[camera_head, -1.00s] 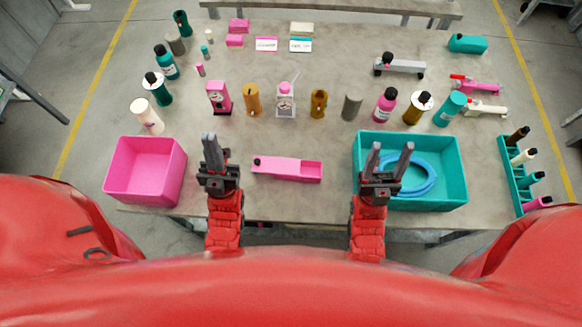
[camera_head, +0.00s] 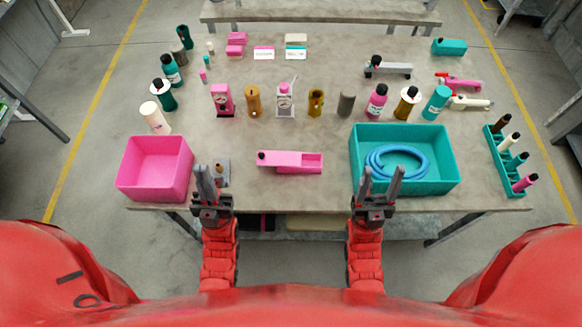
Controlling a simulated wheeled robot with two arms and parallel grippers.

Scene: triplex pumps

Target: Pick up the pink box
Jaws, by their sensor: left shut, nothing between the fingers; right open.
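The pink box (camera_head: 152,190) is an open-topped bin at the front left of the table, and it looks empty. My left gripper (camera_head: 205,172) is shut and empty, just right of the box and apart from it, near the table's front edge. My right gripper (camera_head: 382,172) is open and empty. It is in front of the teal bin (camera_head: 440,180) at the right and partly covers its front wall. Two smaller pink blocks (camera_head: 236,39) lie at the back left.
A blue coiled hose (camera_head: 420,174) lies in the teal bin. A pink tray-like part (camera_head: 290,162) lies between the bins. Bottles and pumps stand in a row behind; a teal rack (camera_head: 495,150) is far right.

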